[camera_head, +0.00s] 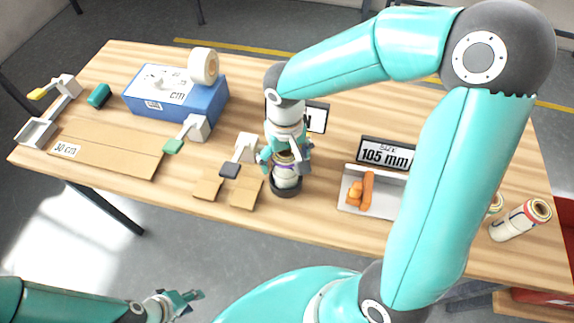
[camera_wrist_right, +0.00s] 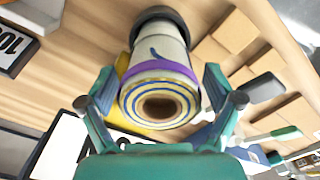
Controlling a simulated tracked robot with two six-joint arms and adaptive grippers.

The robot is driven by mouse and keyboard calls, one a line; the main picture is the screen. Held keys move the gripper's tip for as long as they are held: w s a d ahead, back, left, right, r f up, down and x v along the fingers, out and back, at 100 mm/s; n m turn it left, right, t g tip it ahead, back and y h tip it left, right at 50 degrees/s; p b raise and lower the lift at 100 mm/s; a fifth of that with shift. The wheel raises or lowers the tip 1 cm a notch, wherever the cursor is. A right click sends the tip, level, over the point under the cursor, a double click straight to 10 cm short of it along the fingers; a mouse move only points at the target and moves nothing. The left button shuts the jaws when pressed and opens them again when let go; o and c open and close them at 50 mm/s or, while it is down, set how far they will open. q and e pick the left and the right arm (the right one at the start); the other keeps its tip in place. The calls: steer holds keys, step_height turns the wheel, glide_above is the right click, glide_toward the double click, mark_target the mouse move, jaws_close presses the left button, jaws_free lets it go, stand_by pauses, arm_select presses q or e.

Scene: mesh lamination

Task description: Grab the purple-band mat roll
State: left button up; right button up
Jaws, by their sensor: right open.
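The purple-band mat roll (camera_head: 287,171) stands upright in a dark round base (camera_head: 286,190) near the middle of the table. In the right wrist view the cream roll (camera_wrist_right: 160,68) shows its purple band and a hollow end with blue rings facing the camera. My right gripper (camera_head: 284,158) is around the roll's upper part from above. In the wrist view its fingers (camera_wrist_right: 159,82) are spread on either side of the roll, open. My left gripper (camera_head: 180,302) is low at the left, off the table's front edge, apart from the roll; its jaw opening is unclear.
Another roll (camera_head: 515,222) lies far right. A blue box (camera_head: 180,102) is behind left.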

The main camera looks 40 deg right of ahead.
steer(key=c, duration=1.4)
steer(key=shift+r, duration=0.1)
steer(key=shift+c, duration=0.6)
steer(key=shift+r, duration=0.1)
